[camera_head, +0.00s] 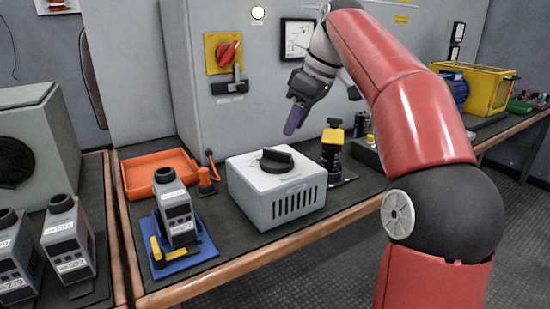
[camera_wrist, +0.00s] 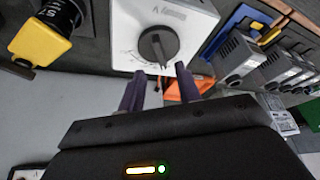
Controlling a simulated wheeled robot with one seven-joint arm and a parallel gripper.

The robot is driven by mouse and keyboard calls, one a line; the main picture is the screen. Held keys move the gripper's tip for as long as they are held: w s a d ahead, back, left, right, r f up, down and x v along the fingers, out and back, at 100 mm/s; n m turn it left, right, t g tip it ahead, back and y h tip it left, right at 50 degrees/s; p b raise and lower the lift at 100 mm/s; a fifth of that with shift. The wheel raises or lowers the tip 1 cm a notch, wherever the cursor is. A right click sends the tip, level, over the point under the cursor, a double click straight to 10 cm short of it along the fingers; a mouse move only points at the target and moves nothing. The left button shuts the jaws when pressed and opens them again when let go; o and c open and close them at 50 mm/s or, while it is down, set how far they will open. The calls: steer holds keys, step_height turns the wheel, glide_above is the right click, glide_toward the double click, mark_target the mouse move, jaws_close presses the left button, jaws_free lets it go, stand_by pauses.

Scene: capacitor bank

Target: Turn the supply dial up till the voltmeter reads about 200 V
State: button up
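The supply is a pale grey box (camera_head: 290,205) on the bench, with a black dial (camera_head: 276,162) on its top. In the wrist view the dial (camera_wrist: 158,46) sits on the box's white top (camera_wrist: 195,22), beside a printed scale and a "V" mark. My gripper (camera_head: 295,120) is above and behind the dial, not touching it. In the wrist view its two purple fingers (camera_wrist: 159,84) are apart with nothing between them. A white-faced meter (camera_head: 297,38) is on the cabinet, partly behind my arm; its reading is too small to tell.
A red rotary switch (camera_head: 228,54) on a yellow plate is on the cabinet. An orange tray (camera_head: 150,184), a grey unit (camera_head: 176,208) on a blue base and a yellow-and-black device (camera_head: 332,147) stand around the supply. The bench's front edge (camera_head: 300,236) is close to the box.

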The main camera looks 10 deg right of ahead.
mark_target(282, 152)
steer(key=b+x, duration=0.1)
steer(key=x, duration=0.6)
steer(key=shift+w+f+b, duration=0.15)
steer(key=shift+f+b, duration=0.15)
steer(key=shift+b, duration=0.05)
steer(key=shift+c, duration=0.4)
jaws_close()
